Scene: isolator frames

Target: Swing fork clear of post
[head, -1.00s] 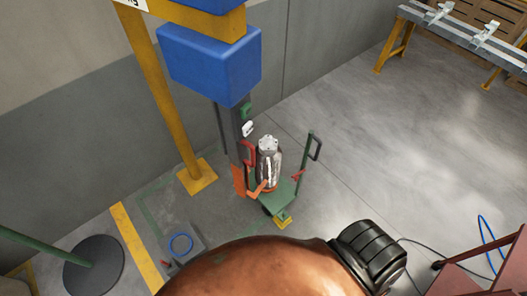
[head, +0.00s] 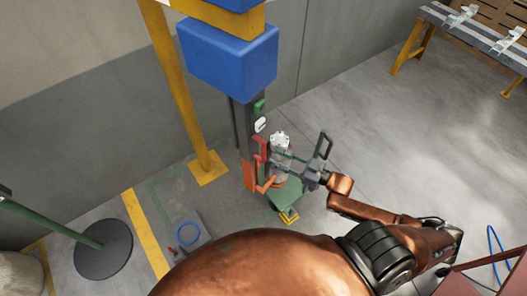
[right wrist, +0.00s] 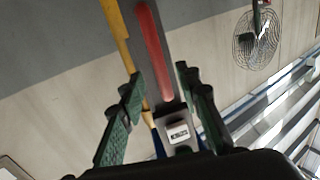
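The post (head: 243,130) is a dark upright column under a blue box. An orange fork (head: 266,186) sits low at its foot, with a red handle-like part (head: 257,160) above. My left gripper is out of view.
A yellow column (head: 180,85) stands left of the post. A blue ring (head: 187,233) lies on the floor. Open floor (head: 365,135) lies to the right.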

